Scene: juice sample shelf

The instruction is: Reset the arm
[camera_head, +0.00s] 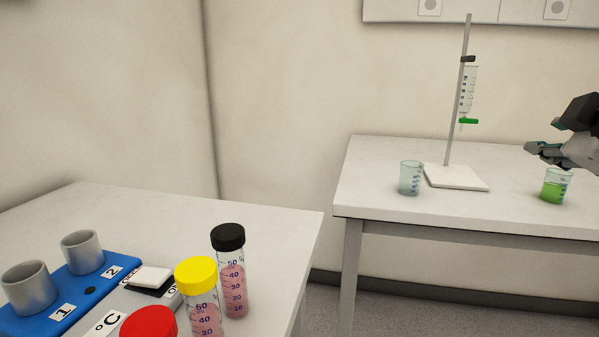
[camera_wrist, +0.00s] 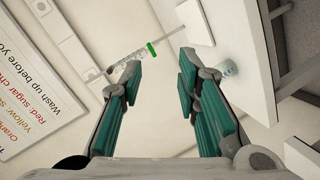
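My gripper (camera_wrist: 165,85) is open and empty in the wrist view, its two teal-padded fingers apart with nothing between them but the wall beyond. In the head view my gripper (camera_head: 540,150) shows at the right edge, above the far table and close above a beaker of green liquid (camera_head: 553,190). I cannot tell from that view whether it touches the beaker.
The far table (camera_head: 400,212) holds a burette stand (camera_head: 455,178) and a clear beaker (camera_head: 409,179). The near table (camera_head: 290,215) carries a blue device (camera_head: 110,265) with grey cups and tubes with a black cap (camera_head: 228,236), yellow cap (camera_head: 196,275) and red cap (camera_head: 150,323).

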